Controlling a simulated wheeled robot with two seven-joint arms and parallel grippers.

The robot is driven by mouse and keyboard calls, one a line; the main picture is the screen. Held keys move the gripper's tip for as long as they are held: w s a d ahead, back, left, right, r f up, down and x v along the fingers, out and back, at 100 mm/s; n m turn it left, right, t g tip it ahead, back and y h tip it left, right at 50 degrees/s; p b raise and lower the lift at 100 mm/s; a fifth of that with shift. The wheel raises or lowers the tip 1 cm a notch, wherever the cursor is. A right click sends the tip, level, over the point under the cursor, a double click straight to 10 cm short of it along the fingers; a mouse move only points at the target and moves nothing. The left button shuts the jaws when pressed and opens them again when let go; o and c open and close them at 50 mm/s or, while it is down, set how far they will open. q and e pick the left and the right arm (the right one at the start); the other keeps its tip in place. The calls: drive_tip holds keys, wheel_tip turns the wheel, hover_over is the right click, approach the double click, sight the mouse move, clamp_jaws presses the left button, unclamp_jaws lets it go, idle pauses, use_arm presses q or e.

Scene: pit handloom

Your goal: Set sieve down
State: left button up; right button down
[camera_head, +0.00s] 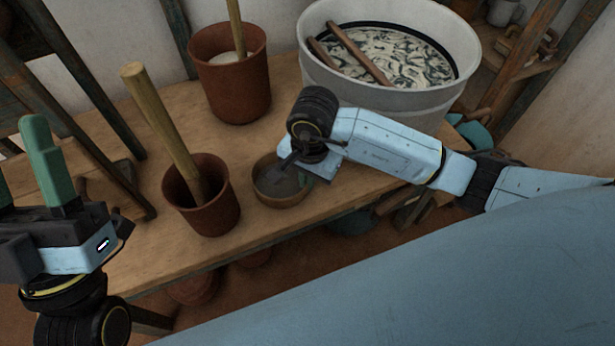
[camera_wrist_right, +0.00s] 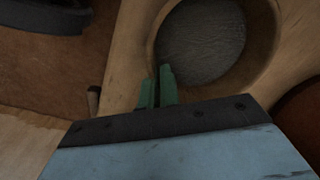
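The sieve (camera_head: 283,197) is a small round brown-rimmed vessel with a grey mesh-like inside, seen at the middle of the bench. In the right wrist view the sieve (camera_wrist_right: 202,40) shows its grey round inside and rim. My right gripper (camera_head: 296,162) points down over its far right side. In the right wrist view its green fingers (camera_wrist_right: 158,86) are close together with the rim between them. The sieve is level at or just above the bench; I cannot tell whether it touches. My left gripper (camera_head: 20,148) is open and empty at the left edge.
The wooden bench (camera_head: 135,248) carries a brown pot with a wooden pestle (camera_head: 203,208) left of the sieve. Another brown pot (camera_head: 236,88) with a stick stands behind. A large pale tub (camera_head: 330,88) holds patterned contents and sticks. Bare bench lies at the front left.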

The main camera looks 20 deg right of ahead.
drive_tip(key=c, duration=1.6)
unclamp_jaws()
